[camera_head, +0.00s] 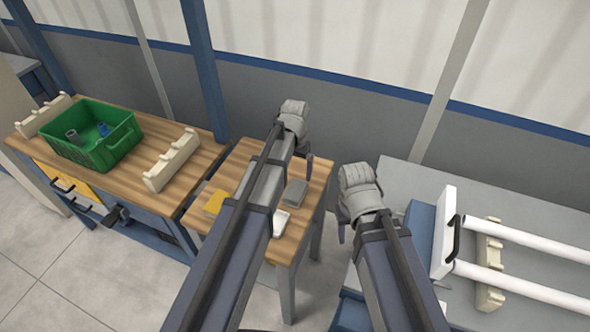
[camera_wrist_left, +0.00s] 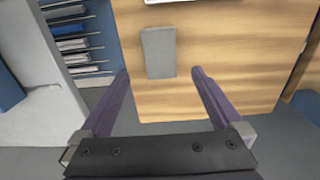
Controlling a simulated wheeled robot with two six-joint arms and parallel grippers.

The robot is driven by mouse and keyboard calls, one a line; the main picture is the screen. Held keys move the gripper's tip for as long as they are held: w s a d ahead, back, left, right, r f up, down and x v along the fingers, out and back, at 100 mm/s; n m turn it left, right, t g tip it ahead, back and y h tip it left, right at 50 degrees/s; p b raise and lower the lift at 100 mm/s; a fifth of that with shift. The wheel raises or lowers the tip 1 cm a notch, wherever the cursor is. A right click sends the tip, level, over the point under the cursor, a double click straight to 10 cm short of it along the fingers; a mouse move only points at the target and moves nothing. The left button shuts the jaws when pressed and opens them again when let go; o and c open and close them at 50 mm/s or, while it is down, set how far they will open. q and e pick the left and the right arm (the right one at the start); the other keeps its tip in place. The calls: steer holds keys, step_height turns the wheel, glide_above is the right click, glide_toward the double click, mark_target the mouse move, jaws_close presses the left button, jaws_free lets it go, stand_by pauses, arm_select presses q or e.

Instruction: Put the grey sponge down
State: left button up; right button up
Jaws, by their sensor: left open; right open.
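The grey sponge (camera_head: 295,193) lies flat on the small wooden table (camera_head: 287,250), near its right side. In the left wrist view the grey sponge (camera_wrist_left: 158,50) lies on the wood, ahead of and between the open fingers, with no contact visible. My left gripper (camera_wrist_left: 159,73) is open and empty. In the head view its arm crosses the small table and only a dark finger shows, just above the sponge. My right gripper (camera_head: 342,225) is mostly hidden behind its own wrist, right of the small table, with nothing visible in it.
A yellow block (camera_head: 216,202) and a white object (camera_head: 281,222) lie on the small table. A green crate (camera_head: 118,155) stands on the left workbench by a cream rack (camera_head: 172,160).

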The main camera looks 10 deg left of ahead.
arm_select(q)
steer(key=s+d, duration=0.3)
steer(key=s, duration=0.6)
steer(key=s+d+r+m+y, duration=0.1)
steer(key=s+d, duration=0.2)
steer(key=s, duration=0.7)
steer(key=shift+s+d+r+m, duration=0.25)
steer(key=shift+s+d+m, duration=0.05)
steer(key=shift+d, duration=0.1)
arm_select(e)
steer(key=shift+r, duration=0.65)
